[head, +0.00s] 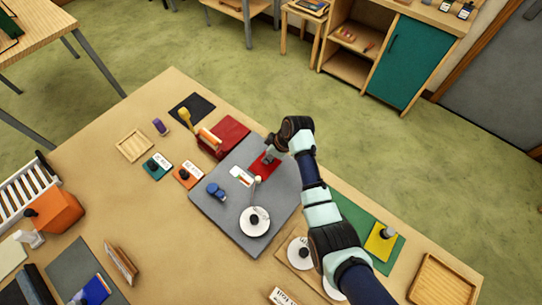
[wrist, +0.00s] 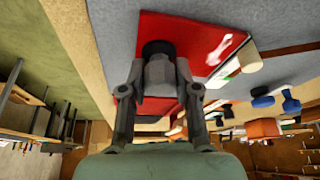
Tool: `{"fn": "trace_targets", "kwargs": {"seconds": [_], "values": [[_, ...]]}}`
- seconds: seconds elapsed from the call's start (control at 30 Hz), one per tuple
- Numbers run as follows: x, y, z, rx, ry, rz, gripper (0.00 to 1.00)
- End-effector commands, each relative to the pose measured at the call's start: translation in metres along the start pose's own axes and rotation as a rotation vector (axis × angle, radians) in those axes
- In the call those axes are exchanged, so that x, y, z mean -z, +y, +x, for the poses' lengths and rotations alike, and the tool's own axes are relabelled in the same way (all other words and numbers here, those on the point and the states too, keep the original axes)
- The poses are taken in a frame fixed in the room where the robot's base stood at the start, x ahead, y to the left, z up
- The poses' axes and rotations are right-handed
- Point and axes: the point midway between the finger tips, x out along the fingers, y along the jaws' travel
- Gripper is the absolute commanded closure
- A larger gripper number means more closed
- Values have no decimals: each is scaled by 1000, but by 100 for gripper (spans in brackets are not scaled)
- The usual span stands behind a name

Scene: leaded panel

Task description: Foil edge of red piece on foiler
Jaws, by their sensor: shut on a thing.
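The red piece (head: 257,167) is a flat glossy sheet at the far right part of the grey board (head: 215,208). It fills the upper middle of the wrist view (wrist: 205,35). My gripper (wrist: 159,75) is shut on a grey block with a dark round top, which sits over the red piece. In the head view my gripper (head: 272,153) is just above the piece. The foiler parts on the board are a cream roller (head: 257,180) and a white reel (head: 254,222). In the wrist view the roller (wrist: 250,58) is close to the red sheet's right edge. Contact there is unclear.
A blue knobbed part (head: 215,191) stands on the grey board, left of the reel. A red box (head: 230,130) stands behind the board. A green mat (head: 352,217) with a yellow piece (head: 379,245) lies to the right, and a wooden tray (head: 440,283) at front right.

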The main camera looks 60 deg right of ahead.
Motion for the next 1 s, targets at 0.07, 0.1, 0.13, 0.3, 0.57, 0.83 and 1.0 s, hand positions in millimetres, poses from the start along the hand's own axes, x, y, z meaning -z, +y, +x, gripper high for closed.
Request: {"fn": "trace_targets", "kwargs": {"seconds": [0.07, 0.1, 0.13, 0.3, 0.57, 0.83, 1.0], "values": [[0, 0, 0, 1, 0, 0, 100], [0, 0, 0, 1, 1, 0, 100], [0, 1, 0, 0, 1, 0, 100], [-2, 11, 0, -1, 1, 2, 100], [-5, 22, -3, -1, 1, 0, 100], [-1, 27, -15, -1, 1, 0, 100], [2, 36, -29, -2, 1, 1, 100]]}}
